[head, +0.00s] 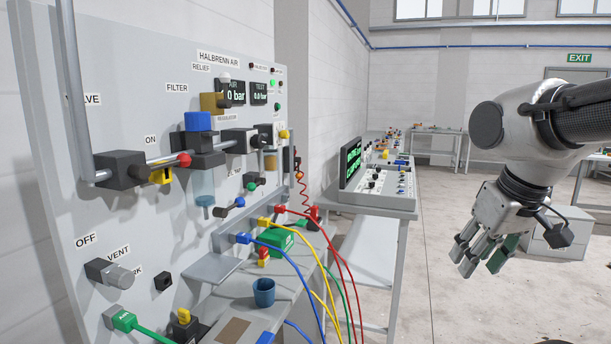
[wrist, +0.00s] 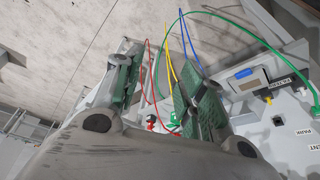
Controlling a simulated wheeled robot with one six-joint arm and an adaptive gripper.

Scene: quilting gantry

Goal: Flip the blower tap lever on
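No label reading "blower" is legible, so I cannot tell for sure which lever is the blower tap. On the grey panel (head: 60,190), a black valve (head: 121,170) on the pipe has a lever with a red end (head: 184,160), near an ON label. A yellow part (head: 161,176) sits beside that lever. My gripper (head: 483,256) hangs at the right, well apart from the panel, pointing down. In the wrist view its two fingers (wrist: 160,92) stand wide apart with nothing held between them.
A shelf (head: 250,300) below the panel carries a blue cup (head: 264,291) and a green box (head: 281,242). Red, yellow, blue and green hoses loop out in front of it. A console (head: 375,190) stands behind. The floor (head: 450,310) between panel and gripper is clear.

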